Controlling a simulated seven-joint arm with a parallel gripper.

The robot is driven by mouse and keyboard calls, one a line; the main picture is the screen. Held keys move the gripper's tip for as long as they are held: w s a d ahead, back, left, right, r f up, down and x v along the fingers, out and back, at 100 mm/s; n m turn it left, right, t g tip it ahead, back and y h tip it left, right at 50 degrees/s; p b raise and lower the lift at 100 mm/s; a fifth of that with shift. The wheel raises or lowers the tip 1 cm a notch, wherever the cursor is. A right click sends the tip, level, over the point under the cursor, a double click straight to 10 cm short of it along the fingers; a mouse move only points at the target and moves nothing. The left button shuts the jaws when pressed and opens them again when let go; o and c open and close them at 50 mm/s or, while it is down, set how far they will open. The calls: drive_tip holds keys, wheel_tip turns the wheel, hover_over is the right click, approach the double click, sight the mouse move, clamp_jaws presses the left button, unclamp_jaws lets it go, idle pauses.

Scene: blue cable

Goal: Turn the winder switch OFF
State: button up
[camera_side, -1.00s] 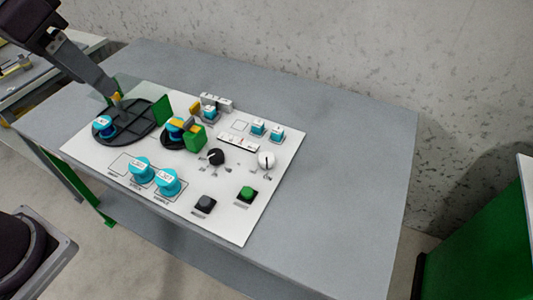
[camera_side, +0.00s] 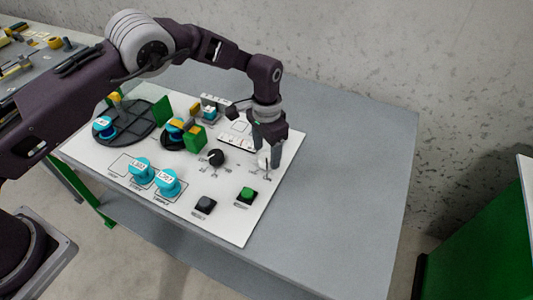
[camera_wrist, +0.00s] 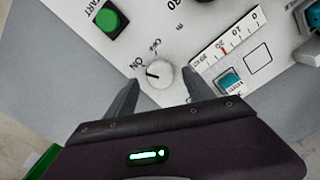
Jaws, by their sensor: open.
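The winder switch is a white round knob (camera_wrist: 159,74) with ON and OFF printed beside it. Its dark pointer mark faces the ON label in the wrist view. In the side view the knob (camera_side: 264,161) is partly hidden by my gripper (camera_side: 269,152), which points down over it. In the wrist view my gripper (camera_wrist: 160,84) is open, with one finger on each side of the knob and nothing held. Gaps show between the knob and both fingers; I cannot tell the exact height of the fingertips.
A green START button (camera_wrist: 111,20) and a black button (camera_side: 204,204) are on the white panel (camera_side: 232,228). A black knob (camera_side: 216,157) sits left of the switch. A scale with a red mark (camera_wrist: 222,47) and teal parts (camera_wrist: 230,79) are close by. Grey table is bare to the right.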

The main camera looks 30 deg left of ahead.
drive_tip(key=shift+f, duration=0.85)
clamp_jaws()
drive_tip(key=shift+m, duration=0.3)
drive_tip(key=m, duration=1.1)
drive_tip(key=shift+m, duration=0.3)
unclamp_jaws()
